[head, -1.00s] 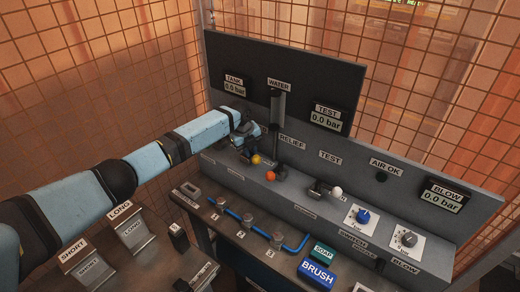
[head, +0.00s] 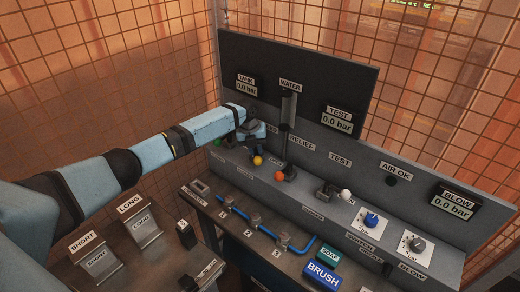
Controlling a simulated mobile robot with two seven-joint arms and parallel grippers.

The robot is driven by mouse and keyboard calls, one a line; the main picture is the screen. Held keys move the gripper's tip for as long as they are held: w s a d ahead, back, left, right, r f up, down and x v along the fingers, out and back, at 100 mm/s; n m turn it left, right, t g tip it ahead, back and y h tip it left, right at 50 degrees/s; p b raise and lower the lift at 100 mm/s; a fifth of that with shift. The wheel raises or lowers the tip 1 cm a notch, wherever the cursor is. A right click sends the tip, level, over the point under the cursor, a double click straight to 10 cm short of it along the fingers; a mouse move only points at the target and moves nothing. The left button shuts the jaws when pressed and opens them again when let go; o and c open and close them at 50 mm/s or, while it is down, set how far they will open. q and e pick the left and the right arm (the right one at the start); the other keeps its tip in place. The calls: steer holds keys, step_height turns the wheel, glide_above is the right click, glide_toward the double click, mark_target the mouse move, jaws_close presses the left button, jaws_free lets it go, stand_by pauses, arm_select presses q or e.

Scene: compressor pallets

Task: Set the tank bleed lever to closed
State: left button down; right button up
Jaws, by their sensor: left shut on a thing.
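My left gripper (head: 252,131) is at the console under the TANK gauge (head: 246,86), its jaws pointing down and shut on a lever. A yellow knob (head: 258,160) shows just below the jaws; I take it as the end of the tank bleed lever. The lever's shaft and its label are hidden behind the gripper, so its exact angle cannot be read. The TANK gauge reads 0.0 bar. My right gripper is not in view.
An orange-knobbed lever (head: 280,176) stands close to the right, under RELIEF. A green knob (head: 218,142) is at the left, and a white-knobbed TEST lever (head: 346,194) is further right. The upright back panel (head: 310,75) rises behind the gripper.

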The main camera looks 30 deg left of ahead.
arm_select(q)
steer(key=shift+w+a, duration=0.1)
steer(key=shift+a, duration=0.05)
steer(key=c, duration=1.2)
jaws_free()
